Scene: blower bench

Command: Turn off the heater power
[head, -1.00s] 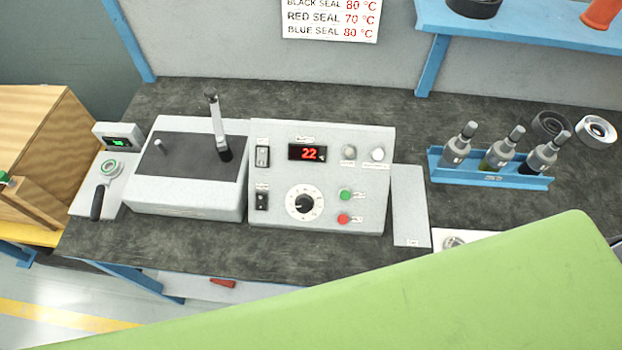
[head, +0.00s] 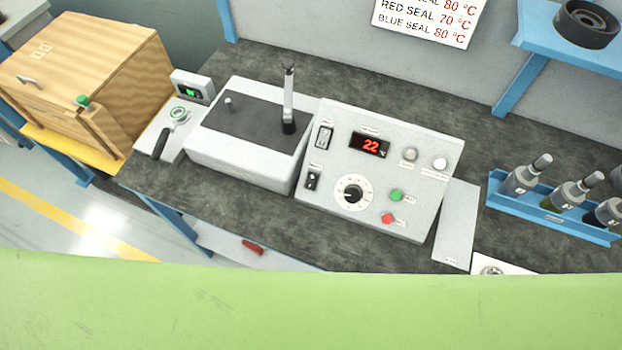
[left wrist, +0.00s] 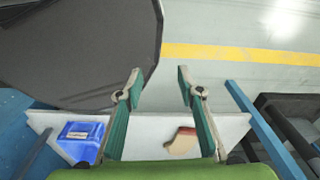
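The grey control panel (head: 429,148) stands on the dark bench in the head view. Its red display (head: 369,145) reads 22. An upper rocker switch (head: 324,137) and a lower rocker switch (head: 312,178) sit on its left side; their small labels are too small to read. A round dial (head: 353,194), a green button (head: 396,195) and a red button (head: 388,218) are lower on the panel. Two pale round lamps or knobs (head: 409,154) sit at upper right. My left gripper (left wrist: 157,77) is open and empty in the left wrist view, away from the panel. My right gripper is not in view.
A blue rack (head: 552,222) of bottles stands right. A wooden box (head: 90,65) is far left. The left wrist view shows a pale shelf holding a blue box (left wrist: 82,138).

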